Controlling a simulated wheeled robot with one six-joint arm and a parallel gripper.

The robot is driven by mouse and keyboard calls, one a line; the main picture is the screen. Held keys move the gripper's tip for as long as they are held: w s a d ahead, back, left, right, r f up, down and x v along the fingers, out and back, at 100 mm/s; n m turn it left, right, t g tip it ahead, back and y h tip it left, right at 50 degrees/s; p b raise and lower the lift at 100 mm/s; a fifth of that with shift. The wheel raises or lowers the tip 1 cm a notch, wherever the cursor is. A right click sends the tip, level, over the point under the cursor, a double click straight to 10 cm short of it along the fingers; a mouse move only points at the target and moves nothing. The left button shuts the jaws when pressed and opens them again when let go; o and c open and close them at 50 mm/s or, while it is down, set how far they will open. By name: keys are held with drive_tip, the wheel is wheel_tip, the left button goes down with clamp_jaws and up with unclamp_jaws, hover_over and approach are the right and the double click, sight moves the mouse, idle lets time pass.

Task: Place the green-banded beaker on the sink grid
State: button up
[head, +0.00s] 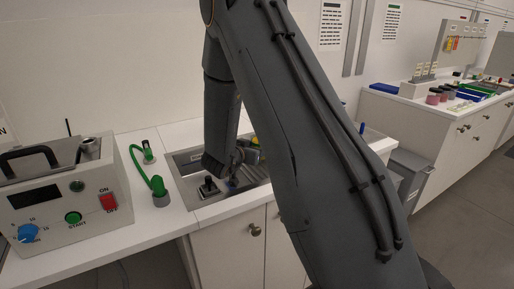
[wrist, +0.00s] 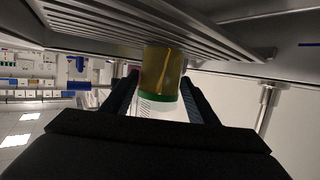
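The green-banded beaker (wrist: 160,75) shows in the wrist view, with amber at its far end, a green band and a clear part with markings nearer me. My gripper (wrist: 160,97) has a dark finger on each side of it and appears shut on it. The ribbed metal sink grid (wrist: 130,25) lies just beyond the beaker's amber end; I cannot tell whether they touch. In the head view my gripper (head: 234,172) is low over the steel sink (head: 188,159), and the beaker cannot be made out clearly there.
Left of the sink are a green hose (head: 152,178) and a control box (head: 70,200) with knobs. My own arm hides the sink's right part. A far bench (head: 440,110) holds jars and trays.

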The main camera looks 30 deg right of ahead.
drive_tip(key=o, duration=0.3)
drive_tip(key=shift+o, duration=0.2)
drive_tip(key=shift+r, duration=0.15)
drive_tip(key=shift+s+a+r, duration=0.1)
drive_tip(key=shift+a, duration=0.1)
drive_tip(key=b+v, duration=0.1)
drive_tip(key=v, duration=1)
drive_tip(key=shift+s+a, duration=0.15)
drive_tip(key=shift+a, duration=0.05)
drive_tip(key=shift+r, duration=0.1)
